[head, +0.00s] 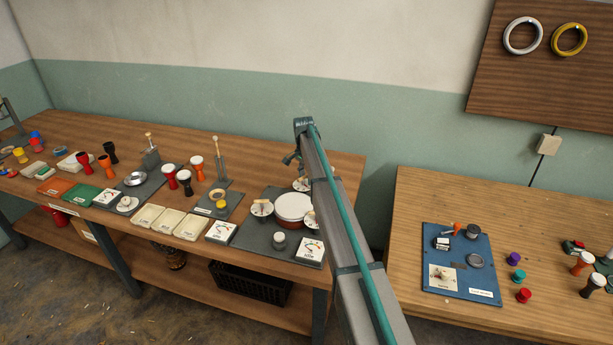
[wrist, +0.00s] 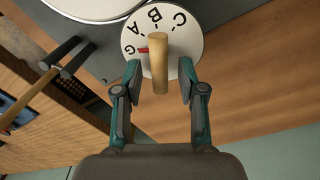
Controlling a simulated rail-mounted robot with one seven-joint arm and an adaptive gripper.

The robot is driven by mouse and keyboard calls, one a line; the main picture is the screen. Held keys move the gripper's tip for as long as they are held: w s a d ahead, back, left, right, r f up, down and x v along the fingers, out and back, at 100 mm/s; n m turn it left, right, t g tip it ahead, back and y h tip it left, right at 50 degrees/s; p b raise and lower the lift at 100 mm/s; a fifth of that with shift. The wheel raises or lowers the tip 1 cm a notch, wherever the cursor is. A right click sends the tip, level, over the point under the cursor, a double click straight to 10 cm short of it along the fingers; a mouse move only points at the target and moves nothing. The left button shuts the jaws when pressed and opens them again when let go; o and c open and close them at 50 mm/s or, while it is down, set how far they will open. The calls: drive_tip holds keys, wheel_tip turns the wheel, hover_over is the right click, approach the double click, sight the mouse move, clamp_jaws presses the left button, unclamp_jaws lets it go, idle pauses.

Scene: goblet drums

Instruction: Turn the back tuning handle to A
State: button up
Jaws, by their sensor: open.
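In the wrist view, a round white dial (wrist: 185,25) carries the letters G, A, B and C. A wooden tuning handle (wrist: 159,70) stands up from it. A small red pointer (wrist: 143,50) on the dial lies on the side of A and G; I cannot tell exactly which mark it meets. My gripper (wrist: 160,80) is open, with one finger on each side of the handle and gaps showing. In the head view the white-topped drum (head: 293,206) has several dials around it. The back dial (head: 300,185) is partly hidden by my arm, and my gripper (head: 292,160) is above it.
A gauge box (head: 310,250) marked idle stands at the front of the drum's dark plate (head: 262,236). Another dial (head: 261,208) sits left of the drum. Goblet drums and trays fill the bench to the left. A blue panel (head: 462,262) lies on the right table.

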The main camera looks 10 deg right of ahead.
drive_tip(key=shift+c, duration=0.2)
clamp_jaws()
idle(0.3)
drive_tip(key=m+b, duration=0.1)
drive_tip(key=m, duration=0.2)
drive_tip(key=shift+s+d+f+m+b, duration=0.1)
drive_tip(key=shift+s+m+b, duration=0.1)
drive_tip(key=shift+m+b, duration=0.15)
drive_tip(key=shift+s+m+b, duration=0.2)
drive_tip(key=shift+m+b, duration=0.1)
drive_tip(key=shift+m, duration=0.75)
drive_tip(key=shift+s+m+b, duration=0.15)
drive_tip(key=shift+m+b, duration=0.1)
drive_tip(key=shift+m, duration=0.75)
drive_tip(key=shift+o, duration=0.2)
unclamp_jaws()
